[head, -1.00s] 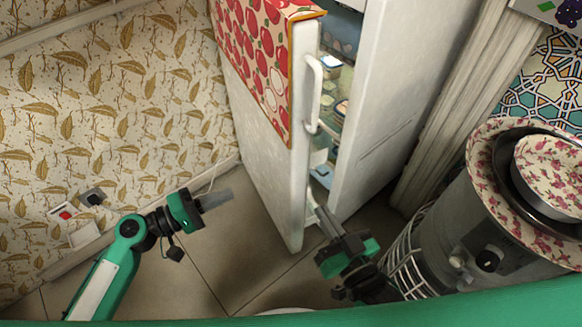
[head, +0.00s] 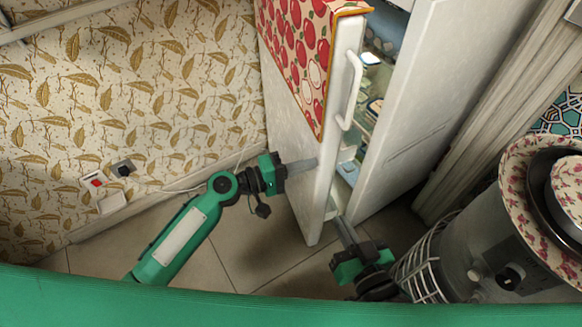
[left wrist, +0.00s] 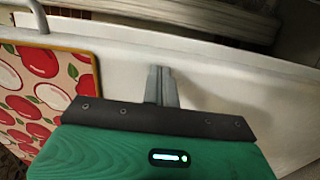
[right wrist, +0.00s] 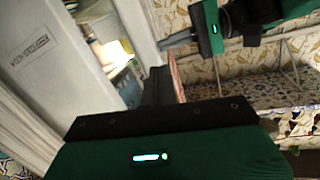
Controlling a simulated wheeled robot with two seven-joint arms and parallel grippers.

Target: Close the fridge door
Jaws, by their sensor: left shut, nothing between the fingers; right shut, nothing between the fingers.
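The white fridge door (head: 290,165) stands ajar, with a red apple-pattern cloth (head: 297,45) over its upper part and a white handle (head: 350,90). The fridge body (head: 425,105) is to its right, and lit shelves show in the gap. My left gripper (head: 314,163) is shut and empty at the door's outer face; I cannot tell whether it touches. In the left wrist view its fingers (left wrist: 161,85) lie against the white door (left wrist: 225,100). My right gripper (head: 340,222) is shut and empty, low by the door's free edge and the opening.
A grey samovar (head: 465,240) with flowered bowls stands at the right, close to my right arm, beside a white wire rack (head: 420,270). Leaf-patterned wallpaper (head: 130,80) and wall sockets (head: 95,182) are at the left. Tiled floor (head: 245,240) is clear below the door.

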